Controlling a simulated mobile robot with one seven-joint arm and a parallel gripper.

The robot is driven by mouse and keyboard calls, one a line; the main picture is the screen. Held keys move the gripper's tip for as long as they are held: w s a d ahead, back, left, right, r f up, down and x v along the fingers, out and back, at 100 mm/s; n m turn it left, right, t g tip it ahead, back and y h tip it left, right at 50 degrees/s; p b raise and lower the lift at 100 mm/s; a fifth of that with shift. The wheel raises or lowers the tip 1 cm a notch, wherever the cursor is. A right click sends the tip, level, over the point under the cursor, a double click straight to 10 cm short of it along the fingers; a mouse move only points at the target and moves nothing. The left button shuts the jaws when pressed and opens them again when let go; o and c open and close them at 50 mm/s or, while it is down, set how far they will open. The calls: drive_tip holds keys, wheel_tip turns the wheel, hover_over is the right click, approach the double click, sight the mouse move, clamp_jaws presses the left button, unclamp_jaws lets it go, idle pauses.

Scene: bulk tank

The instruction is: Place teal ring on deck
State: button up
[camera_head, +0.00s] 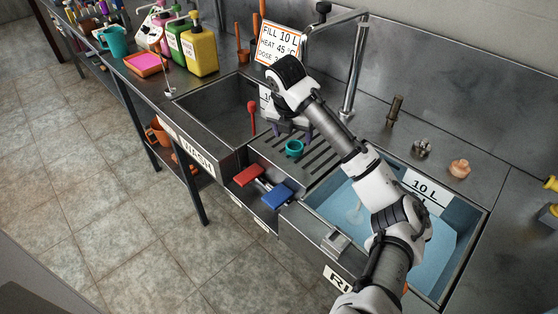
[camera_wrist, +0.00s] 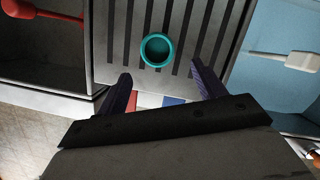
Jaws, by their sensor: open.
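The teal ring (camera_head: 294,148) lies on the slatted grey deck (camera_head: 318,167) between the two sinks. In the wrist view the teal ring (camera_wrist: 157,50) sits on the deck's dark slots (camera_wrist: 200,30), a little beyond my fingertips. My gripper (camera_wrist: 158,83) is open and empty, with its two dark fingers spread apart and the ring lying ahead of the gap between them. In the head view my gripper (camera_head: 290,130) hangs over the back part of the deck, close to the ring and partly hidden by my arm.
The wash sink (camera_head: 215,108) is left, with a red-headed tool (camera_head: 252,108) in it. The water-filled sink (camera_head: 335,195) is right, with a pale tool (camera_wrist: 285,59) in it. Red (camera_head: 249,176) and blue (camera_head: 276,194) handles are below the deck. A tall faucet (camera_head: 355,70) stands behind.

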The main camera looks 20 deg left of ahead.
drive_tip(key=s, duration=1)
drive_tip(key=shift+s+d+b, duration=0.15)
drive_tip(key=shift+d+b, duration=0.1)
drive_tip(key=shift+b, duration=0.2)
drive_tip(key=shift+f, duration=0.1)
